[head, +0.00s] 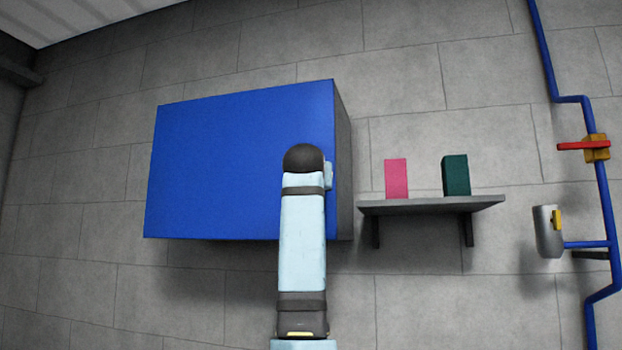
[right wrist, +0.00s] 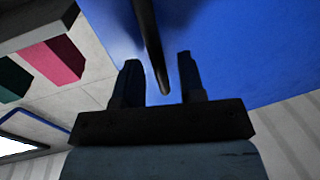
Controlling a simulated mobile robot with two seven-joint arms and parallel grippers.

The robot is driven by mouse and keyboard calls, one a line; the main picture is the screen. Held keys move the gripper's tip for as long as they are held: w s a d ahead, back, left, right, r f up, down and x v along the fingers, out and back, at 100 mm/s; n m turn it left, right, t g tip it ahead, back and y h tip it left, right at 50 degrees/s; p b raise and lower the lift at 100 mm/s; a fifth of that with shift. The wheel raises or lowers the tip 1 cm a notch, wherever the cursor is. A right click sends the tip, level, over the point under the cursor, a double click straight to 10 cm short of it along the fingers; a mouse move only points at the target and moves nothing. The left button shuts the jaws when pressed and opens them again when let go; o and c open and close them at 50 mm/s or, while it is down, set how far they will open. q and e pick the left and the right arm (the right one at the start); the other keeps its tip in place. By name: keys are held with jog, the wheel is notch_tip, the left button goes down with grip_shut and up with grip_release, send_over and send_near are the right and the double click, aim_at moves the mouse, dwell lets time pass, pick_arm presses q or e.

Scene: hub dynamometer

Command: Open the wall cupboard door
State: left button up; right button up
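The wall cupboard has a blue door (head: 225,160) and a grey side (head: 343,150) in the head view. The door appears shut against the body. My right arm reaches up in front of the door's right part and hides the handle and most of the gripper there. In the right wrist view, my right gripper (right wrist: 160,82) is open, with a dark bar handle (right wrist: 152,45) between its two fingers. Gaps show on both sides of the bar. The blue door (right wrist: 245,50) fills the upper right there. My left gripper is in neither view.
Right of the cupboard, a grey shelf (head: 430,205) holds a pink box (head: 396,178) and a dark green box (head: 455,175). Farther right, a blue pipe (head: 602,190) with a red-handled valve (head: 585,146) runs down the wall. The wall left of the cupboard is bare.

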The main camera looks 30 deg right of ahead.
jog(key=shift+w+d, duration=0.35)
jog(key=shift+w, duration=0.1)
grip_shut()
jog(key=shift+a, duration=0.1)
